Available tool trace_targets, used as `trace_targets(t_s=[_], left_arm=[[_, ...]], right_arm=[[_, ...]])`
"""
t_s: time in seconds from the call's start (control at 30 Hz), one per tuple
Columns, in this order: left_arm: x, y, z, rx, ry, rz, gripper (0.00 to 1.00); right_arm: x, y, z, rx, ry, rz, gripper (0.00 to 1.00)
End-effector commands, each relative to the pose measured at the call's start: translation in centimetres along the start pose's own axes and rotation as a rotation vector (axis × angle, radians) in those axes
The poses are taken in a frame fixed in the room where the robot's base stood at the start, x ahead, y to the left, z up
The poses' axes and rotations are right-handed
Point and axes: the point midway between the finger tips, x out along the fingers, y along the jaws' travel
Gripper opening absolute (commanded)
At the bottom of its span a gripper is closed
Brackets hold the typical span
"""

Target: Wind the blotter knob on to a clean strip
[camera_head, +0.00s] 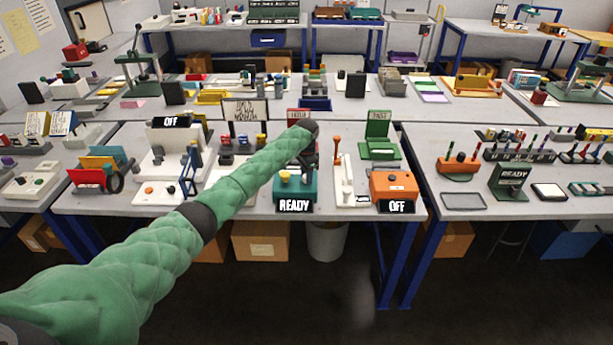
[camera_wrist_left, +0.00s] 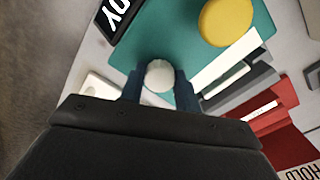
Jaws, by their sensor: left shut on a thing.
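The teal box (camera_head: 297,190) with a READY sign (camera_head: 295,205) stands at the front edge of the middle table. A yellow round button (camera_head: 284,176) sits on its top; it also shows in the left wrist view (camera_wrist_left: 228,22). A pale round knob (camera_wrist_left: 159,76), seemingly the blotter knob, rises from the teal top. My left gripper (camera_head: 309,160) is over the right side of the box, its two dark fingers shut on this knob. The knob is hidden behind my gripper in the head view. A white strip (camera_wrist_left: 226,60) lies beside the teal top. My right gripper is not in view.
A white stand with an orange-tipped lever (camera_head: 338,165) and an orange box (camera_head: 393,187) with an OFF sign stand close on the right. A red tray (camera_wrist_left: 260,110) with a HOLD label lies behind the teal box. Another OFF device (camera_head: 170,150) stands left.

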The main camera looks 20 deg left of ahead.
Motion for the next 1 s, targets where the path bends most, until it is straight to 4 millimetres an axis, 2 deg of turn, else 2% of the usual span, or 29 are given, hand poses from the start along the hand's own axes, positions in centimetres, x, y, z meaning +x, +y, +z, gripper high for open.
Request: trace_targets(t_s=[0.27, 0.43, 0.57, 0.8, 1.0], left_arm=[[-0.1, -0.1, -0.1, 0.195, 0.002, -0.001, 0.09], [-0.1, -0.1, -0.1, 0.274, 0.002, -0.001, 0.09], [-0.1, -0.1, -0.1, 0.31, 0.002, -0.001, 0.09], [-0.2, -0.2, -0.1, 0.335, 0.002, -0.002, 0.09], [-0.2, -0.2, -0.1, 0.336, 0.002, -0.002, 0.09]], right_arm=[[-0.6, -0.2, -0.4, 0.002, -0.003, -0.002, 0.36], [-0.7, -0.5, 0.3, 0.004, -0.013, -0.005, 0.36], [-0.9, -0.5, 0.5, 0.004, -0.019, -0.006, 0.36], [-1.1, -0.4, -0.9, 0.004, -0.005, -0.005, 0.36], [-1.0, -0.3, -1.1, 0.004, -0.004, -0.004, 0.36]])
